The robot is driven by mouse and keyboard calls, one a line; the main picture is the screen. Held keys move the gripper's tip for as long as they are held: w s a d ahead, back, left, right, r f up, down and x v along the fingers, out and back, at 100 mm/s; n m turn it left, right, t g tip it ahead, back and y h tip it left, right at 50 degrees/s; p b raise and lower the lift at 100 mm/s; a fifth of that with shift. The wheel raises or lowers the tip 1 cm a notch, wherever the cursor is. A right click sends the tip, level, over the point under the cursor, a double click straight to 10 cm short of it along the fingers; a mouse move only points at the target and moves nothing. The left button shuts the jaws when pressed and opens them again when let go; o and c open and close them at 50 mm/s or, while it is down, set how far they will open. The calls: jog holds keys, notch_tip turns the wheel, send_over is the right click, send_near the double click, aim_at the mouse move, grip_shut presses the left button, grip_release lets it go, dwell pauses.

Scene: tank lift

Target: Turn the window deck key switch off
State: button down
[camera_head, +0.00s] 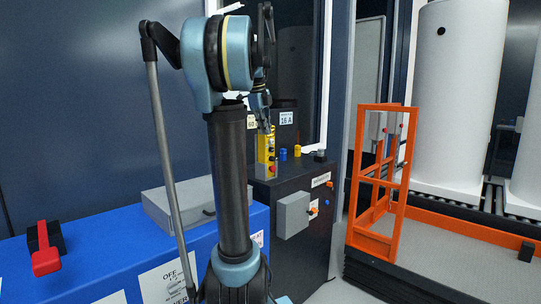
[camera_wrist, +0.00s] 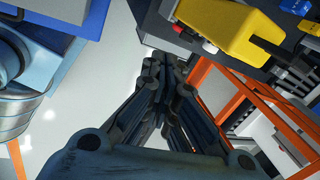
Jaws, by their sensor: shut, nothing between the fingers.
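The black deck (camera_head: 285,187) stands under the window, with a yellow control box (camera_head: 263,150) carrying red buttons on it. Several small controls sit on the deck top: a blue knob (camera_head: 283,154), a yellow one (camera_head: 297,151) and a dark round one (camera_head: 320,156). I cannot tell which is the key switch or how it is turned. My gripper (camera_head: 265,130) is in front of the yellow box, partly overlapping it in the head view. In the wrist view my gripper (camera_wrist: 168,62) is shut and empty, apart from the yellow box (camera_wrist: 220,25) at upper right.
A grey box (camera_head: 293,214) is on the deck's front. An orange gate frame (camera_head: 398,205) stands to the right, before white tanks (camera_head: 462,90). A blue cabinet (camera_head: 110,258) with a red lever (camera_head: 45,260) and a grey case (camera_head: 170,205) is at left.

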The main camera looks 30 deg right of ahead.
aim_at(272, 150)
jog(key=w+d+f+m, duration=0.2)
jog(key=d+f, duration=0.4)
jog(key=f, duration=0.6)
jog(key=shift+w+d, duration=0.2)
jog(key=shift+w, duration=0.5)
jog(key=shift+d, duration=0.1)
